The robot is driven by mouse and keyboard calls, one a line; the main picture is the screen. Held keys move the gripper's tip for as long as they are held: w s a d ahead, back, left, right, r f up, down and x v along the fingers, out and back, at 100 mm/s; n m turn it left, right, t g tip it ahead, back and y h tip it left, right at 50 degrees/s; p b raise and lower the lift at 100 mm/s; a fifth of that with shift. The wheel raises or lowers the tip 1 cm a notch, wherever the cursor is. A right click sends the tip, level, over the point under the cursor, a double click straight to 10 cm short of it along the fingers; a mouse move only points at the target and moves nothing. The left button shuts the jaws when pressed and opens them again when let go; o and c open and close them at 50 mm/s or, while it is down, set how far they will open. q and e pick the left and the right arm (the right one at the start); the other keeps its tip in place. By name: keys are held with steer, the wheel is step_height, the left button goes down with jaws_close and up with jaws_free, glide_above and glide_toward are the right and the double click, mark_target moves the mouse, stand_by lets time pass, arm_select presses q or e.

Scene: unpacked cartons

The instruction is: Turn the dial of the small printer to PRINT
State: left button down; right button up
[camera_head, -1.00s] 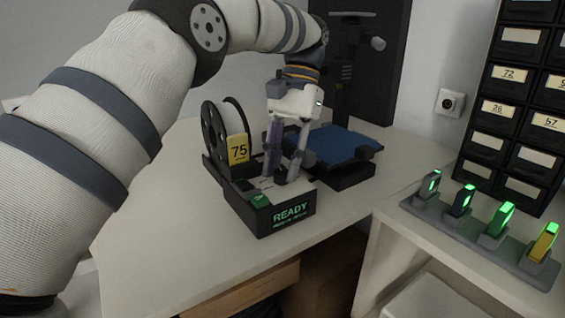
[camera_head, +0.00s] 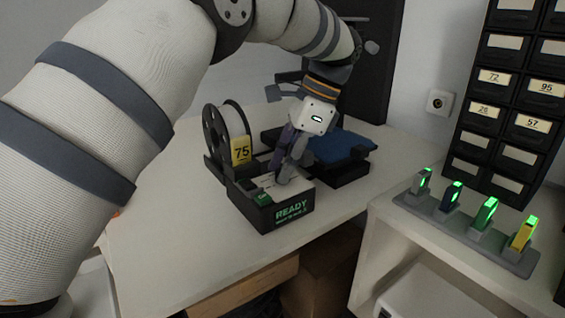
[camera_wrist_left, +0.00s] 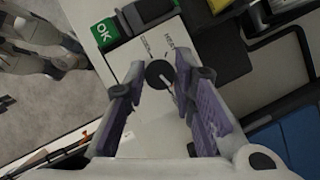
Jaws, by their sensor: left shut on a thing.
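The small printer (camera_head: 243,212) stands on the white table, with READY in green on its front screen (camera_head: 291,211). Its round black dial (camera_wrist_left: 159,74) shows in the left wrist view, with a pale pointer line toward the lower right and small labels around it; one seems to read HEAT, and I cannot make out PRINT. My left gripper (camera_head: 285,177) reaches down onto the printer's top. In the head view the fingers hide the dial. My right gripper is not in view.
A green OK button (camera_wrist_left: 105,32) sits beside the dial. A spool (camera_head: 228,132) with a yellow 75 tag (camera_head: 241,151) stands behind the printer's left side. A blue-topped bed (camera_head: 338,147) lies behind right. Several lit sticks stand in a grey rack (camera_head: 470,236) at right.

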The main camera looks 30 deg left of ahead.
arm_select(q)
steer(key=shift+d+f+m+t+y, duration=0.1)
steer(key=shift+m+t+y, duration=0.3)
steer(key=shift+m, duration=1.6)
steer(key=shift+s, duration=0.1)
steer(key=c, duration=1.3)
jaws_free()
steer(key=shift+c, duration=0.2)
steer(key=v, duration=1.2)
steer(key=shift+s, duration=0.15)
